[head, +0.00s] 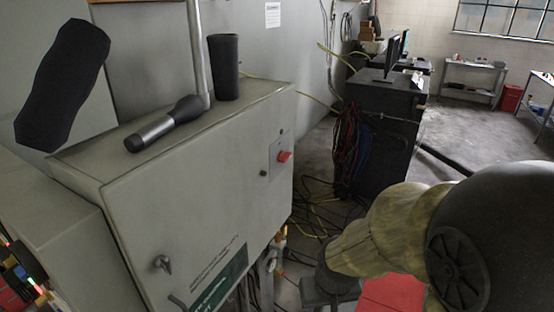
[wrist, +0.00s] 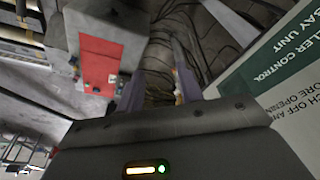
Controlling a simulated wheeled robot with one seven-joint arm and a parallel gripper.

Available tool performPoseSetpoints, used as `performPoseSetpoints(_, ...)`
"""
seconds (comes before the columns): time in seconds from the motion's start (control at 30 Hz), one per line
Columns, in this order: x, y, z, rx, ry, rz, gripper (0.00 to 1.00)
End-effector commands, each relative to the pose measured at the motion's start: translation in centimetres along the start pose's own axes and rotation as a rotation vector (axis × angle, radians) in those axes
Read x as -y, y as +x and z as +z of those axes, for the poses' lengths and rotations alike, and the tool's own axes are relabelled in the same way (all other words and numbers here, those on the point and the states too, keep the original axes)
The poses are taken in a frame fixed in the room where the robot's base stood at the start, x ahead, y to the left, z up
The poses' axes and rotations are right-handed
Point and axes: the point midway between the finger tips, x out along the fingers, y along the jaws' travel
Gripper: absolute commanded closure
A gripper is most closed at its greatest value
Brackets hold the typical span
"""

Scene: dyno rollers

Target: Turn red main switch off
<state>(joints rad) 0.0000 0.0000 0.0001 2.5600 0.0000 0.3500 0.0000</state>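The red main switch (head: 284,156) is a small red knob on a light plate, on the front face of the grey cabinet (head: 190,200) near its right edge. In the head view my gripper (head: 328,288) is low, right of and below the switch, apart from it and partly cut off by the frame. In the wrist view its dark body (wrist: 190,145) fills the bottom, with an orange and a green light. I cannot identify the switch in the wrist view. Nothing is seen held.
A black flashlight (head: 165,125), a dark cylinder (head: 224,68) and a pole stand or lie on the cabinet top. Cables (head: 315,215) hang and lie right of the cabinet. A dark desk (head: 385,130) stands behind. A green-white label (wrist: 285,90) is close at right in the wrist view.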

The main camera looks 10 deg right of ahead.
Motion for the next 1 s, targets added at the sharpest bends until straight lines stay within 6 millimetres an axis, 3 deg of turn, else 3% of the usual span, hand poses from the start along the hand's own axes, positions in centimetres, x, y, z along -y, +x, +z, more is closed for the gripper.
performPoseSetpoints(0.23,0.0,0.0,0.0,0.000,0.000,0.000,0.64)
performPoseSetpoints(0.37,-0.2,0.1,-0.6,-0.016,0.002,0.004,0.40)
performPoseSetpoints(0.43,-0.7,0.2,-2.0,-0.053,0.005,0.014,0.27)
performPoseSetpoints(0.47,-1.0,0.3,-2.9,-0.078,0.007,0.021,0.27)
performPoseSetpoints(0.57,-2.7,0.6,-7.5,-0.206,0.014,0.048,0.27)
performPoseSetpoints(0.8,-7.8,-1.2,-22.9,-0.674,-0.015,0.068,0.27)
performPoseSetpoints(1.0,-10.6,-4.1,-32.2,-1.020,-0.118,-0.033,0.27)
